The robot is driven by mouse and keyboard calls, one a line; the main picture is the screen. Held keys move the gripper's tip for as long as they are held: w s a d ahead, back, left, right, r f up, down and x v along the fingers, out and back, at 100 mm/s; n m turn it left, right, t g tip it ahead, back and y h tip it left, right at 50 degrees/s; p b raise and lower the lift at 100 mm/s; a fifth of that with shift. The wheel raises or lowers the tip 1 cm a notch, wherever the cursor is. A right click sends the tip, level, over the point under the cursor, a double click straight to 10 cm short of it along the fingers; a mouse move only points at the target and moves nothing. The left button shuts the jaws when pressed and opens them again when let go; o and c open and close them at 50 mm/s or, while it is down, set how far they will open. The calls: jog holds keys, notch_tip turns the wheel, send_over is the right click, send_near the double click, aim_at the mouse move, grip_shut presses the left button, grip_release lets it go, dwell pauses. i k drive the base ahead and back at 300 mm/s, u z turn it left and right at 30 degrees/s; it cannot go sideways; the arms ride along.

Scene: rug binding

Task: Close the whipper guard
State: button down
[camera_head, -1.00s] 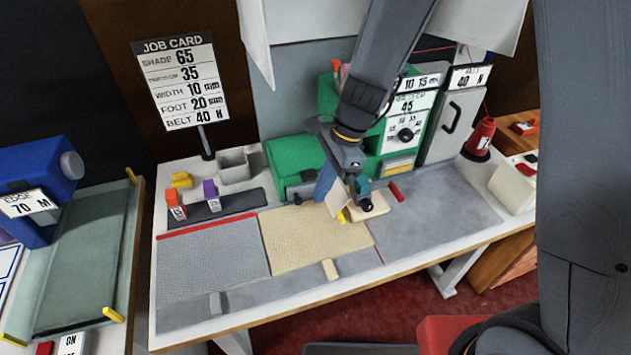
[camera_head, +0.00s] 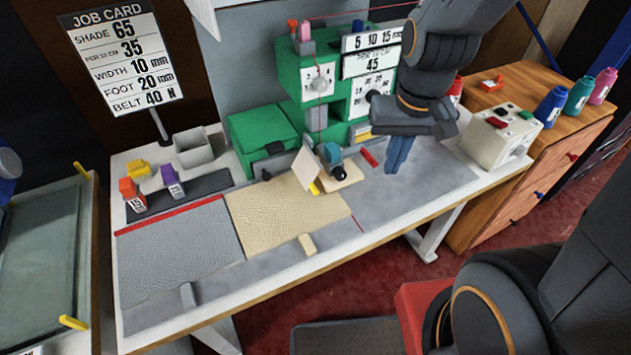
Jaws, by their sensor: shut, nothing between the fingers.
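The green whipper machine (camera_head: 262,132) stands at the back of the white table. A pale beige plate (camera_head: 306,169), which looks like the guard, stands tilted up at the machine's front, with a yellow piece (camera_head: 314,187) at its lower edge. A dark and teal part (camera_head: 334,166) sits just right of it above a beige base plate (camera_head: 345,180). Whether the plate is hinged I cannot tell. My gripper (camera_head: 396,164), with blue fingers, is shut and empty, right of these parts and apart from the plate, over the grey tabletop.
A beige mat (camera_head: 285,210) and a grey mat (camera_head: 180,250) lie on the table in front. A red bar (camera_head: 369,157) lies between the machine and my gripper. A cream control box (camera_head: 500,135) stands at the right end. The grey surface (camera_head: 420,175) front right is clear.

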aim_at(306, 168)
jog(key=k, duration=1.2)
jog(key=u, duration=0.8)
jog(key=i, duration=1.2)
jog(key=z, duration=0.65)
